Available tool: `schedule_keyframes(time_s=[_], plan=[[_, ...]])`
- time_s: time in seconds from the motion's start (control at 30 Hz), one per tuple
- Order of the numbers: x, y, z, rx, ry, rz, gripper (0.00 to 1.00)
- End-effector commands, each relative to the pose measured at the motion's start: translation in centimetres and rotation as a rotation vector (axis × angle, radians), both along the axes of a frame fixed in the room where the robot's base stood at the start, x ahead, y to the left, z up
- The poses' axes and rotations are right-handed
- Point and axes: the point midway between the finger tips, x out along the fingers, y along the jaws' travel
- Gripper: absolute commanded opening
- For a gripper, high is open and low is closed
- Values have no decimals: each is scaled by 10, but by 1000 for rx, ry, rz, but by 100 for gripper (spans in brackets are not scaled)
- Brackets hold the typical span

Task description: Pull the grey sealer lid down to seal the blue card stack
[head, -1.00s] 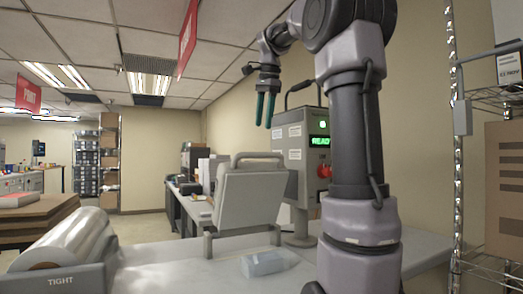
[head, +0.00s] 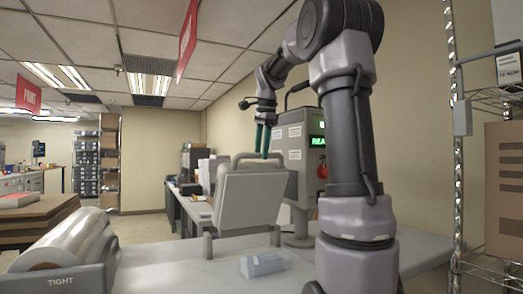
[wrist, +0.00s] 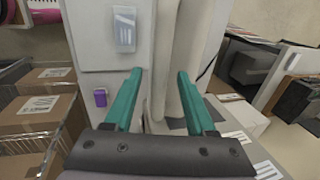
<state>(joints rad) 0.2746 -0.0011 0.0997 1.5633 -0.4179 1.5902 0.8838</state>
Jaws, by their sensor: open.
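The grey sealer lid (head: 248,200) stands raised and tilted back over the table in the head view, with a bar handle (head: 240,156) along its top edge. A pale blue card stack (head: 264,264) lies on the table in front of it. My gripper (head: 266,148) is open, its teal fingers pointing down at the right part of the handle; I cannot tell whether they touch it. In the wrist view my gripper (wrist: 158,75) has its fingers apart, with pale upright surfaces beyond them. The card stack cannot be made out there.
A grey machine (head: 298,150) with a green display and red button stands behind and right of the lid. A clear film roll (head: 65,240) lies at the left. A wire rack (head: 490,262) with cartons (head: 503,185) stands at the right. The front tabletop is mostly clear.

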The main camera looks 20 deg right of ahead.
Motion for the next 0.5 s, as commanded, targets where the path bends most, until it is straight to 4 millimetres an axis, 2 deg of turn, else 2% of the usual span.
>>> schedule_keyframes(time_s=[0.23, 0.27, 0.3, 0.4, 0.5], plan=[[0, 0, -1, 0, 0, 0, 56], [0, 0, -1, 0, 0, 0, 48], [0, 0, -1, 0, 0, 0, 33], [0, 0, -1, 0, 0, 1, 0], [0, 0, -1, 0, 0, 1, 0]])
